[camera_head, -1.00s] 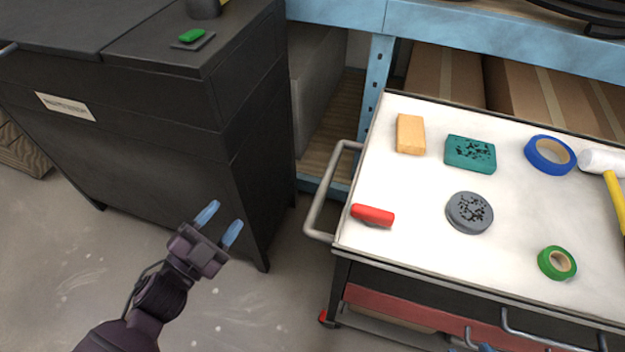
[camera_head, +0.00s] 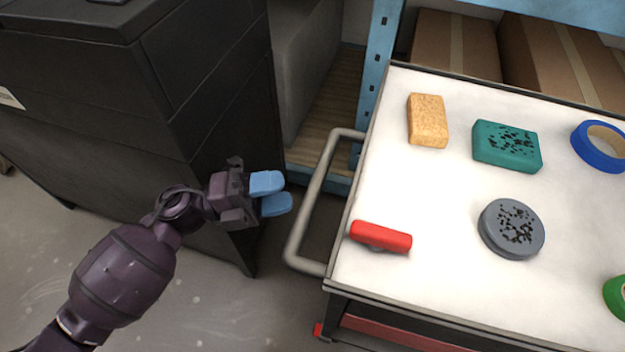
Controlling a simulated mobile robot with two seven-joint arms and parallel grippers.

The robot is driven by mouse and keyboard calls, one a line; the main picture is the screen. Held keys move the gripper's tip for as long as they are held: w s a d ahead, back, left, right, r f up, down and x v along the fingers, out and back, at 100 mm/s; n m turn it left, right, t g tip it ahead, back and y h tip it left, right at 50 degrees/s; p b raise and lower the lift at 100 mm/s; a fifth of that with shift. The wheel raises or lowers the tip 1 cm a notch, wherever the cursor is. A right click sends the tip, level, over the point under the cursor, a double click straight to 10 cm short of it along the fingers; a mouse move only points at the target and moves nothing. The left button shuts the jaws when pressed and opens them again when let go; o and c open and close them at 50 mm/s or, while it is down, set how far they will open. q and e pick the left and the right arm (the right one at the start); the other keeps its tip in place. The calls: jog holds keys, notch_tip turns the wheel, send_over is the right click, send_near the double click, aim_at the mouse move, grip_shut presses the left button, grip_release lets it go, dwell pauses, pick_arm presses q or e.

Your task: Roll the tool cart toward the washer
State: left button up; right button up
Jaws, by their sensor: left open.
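The tool cart has a white top (camera_head: 450,240) with a dark rim, at the right. Its grey bar handle (camera_head: 309,205) sticks out from the left end. My left gripper (camera_head: 286,192) is just left of the handle, its blue fingers pointing right toward the bar. The fingers are open, with a narrow gap between them and nothing held. They appear apart from the bar. The dark cabinet-like machine at the left, with a pale label at the picture's edge, looks like the washer (camera_head: 100,125). My right gripper is out of view.
On the cart lie a tan sponge (camera_head: 427,121), a teal block (camera_head: 507,146), a grey puck (camera_head: 512,228), a red handle-like piece (camera_head: 380,237), blue tape (camera_head: 600,146) and green tape (camera_head: 616,296). A blue shelf post (camera_head: 378,70) and cardboard boxes (camera_head: 445,45) stand behind.

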aim_at(312, 183)
pick_arm(q)
jog(key=shift+b+x, duration=0.35)
jog(key=shift+x, duration=2.65)
jog(key=shift+c, duration=0.5)
grip_shut()
